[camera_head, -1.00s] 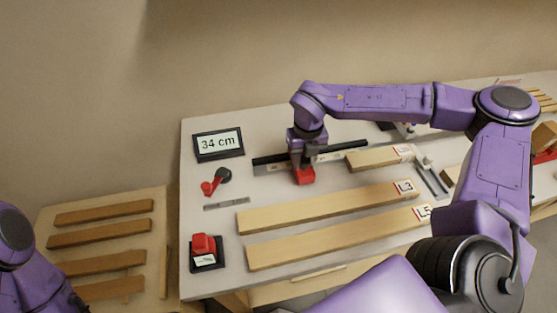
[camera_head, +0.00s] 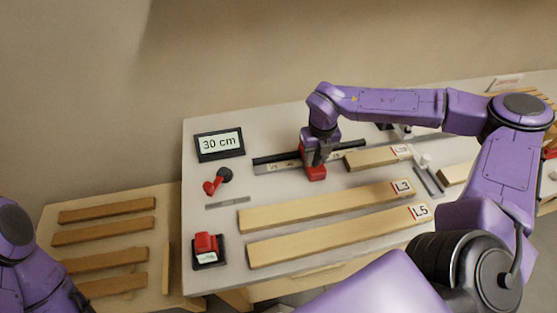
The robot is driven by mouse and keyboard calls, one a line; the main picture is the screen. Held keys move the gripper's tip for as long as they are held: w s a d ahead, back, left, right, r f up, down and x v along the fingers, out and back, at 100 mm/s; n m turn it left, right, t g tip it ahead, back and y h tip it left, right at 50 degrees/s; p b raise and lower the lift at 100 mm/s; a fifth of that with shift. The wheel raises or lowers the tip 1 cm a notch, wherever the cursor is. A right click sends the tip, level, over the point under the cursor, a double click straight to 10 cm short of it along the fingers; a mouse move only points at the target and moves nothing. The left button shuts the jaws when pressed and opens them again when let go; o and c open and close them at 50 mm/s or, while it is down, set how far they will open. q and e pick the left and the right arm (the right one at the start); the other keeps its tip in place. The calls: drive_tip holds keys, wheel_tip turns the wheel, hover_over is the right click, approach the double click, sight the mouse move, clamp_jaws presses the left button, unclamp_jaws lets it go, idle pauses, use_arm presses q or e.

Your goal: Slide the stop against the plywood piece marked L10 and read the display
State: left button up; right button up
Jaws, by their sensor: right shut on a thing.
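The red stop (camera_head: 316,173) sits at the front of the black rail (camera_head: 275,158) on the bench. My right gripper (camera_head: 317,160) points down and is shut on the stop. The display (camera_head: 219,143) reads 30 cm. My left arm shows at the left edge, with its gripper out of the picture.
Longer plywood pieces marked L3 (camera_head: 320,208) and L5 (camera_head: 330,238) lie in front. A red lever (camera_head: 215,183) and a red button on a dark base (camera_head: 207,248) are at the left. Several brown strips (camera_head: 105,210) lie on a lower surface.

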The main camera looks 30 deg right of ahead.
drive_tip(key=shift+s+d+r+p, duration=0.1)
drive_tip(key=shift+s+d+p, duration=0.1)
drive_tip(key=shift+d+p, duration=0.45)
drive_tip(key=shift+s+d+r+p, duration=0.1)
drive_tip(key=shift+s+d+p, duration=0.15)
drive_tip(key=shift+d, duration=0.6)
drive_tip(key=shift+d+f, duration=0.15)
drive_tip(key=shift+d, duration=0.25)
drive_tip(key=shift+s+d+p, duration=0.15)
drive_tip(key=shift+d+p, duration=0.25)
drive_tip(key=shift+p, duration=0.15)
drive_tip(key=shift+s+d+p, duration=0.15)
drive_tip(key=shift+d+p, duration=0.15)
drive_tip(key=shift+d, duration=0.25)
drive_tip(key=shift+s+d+p, duration=0.15)
drive_tip(key=shift+d+p, duration=0.15)
drive_tip(key=shift+d, duration=0.65)
drive_tip(key=o, duration=0.8)
drive_tip(key=shift+s, duration=0.1)
drive_tip(key=shift+o, duration=0.2)
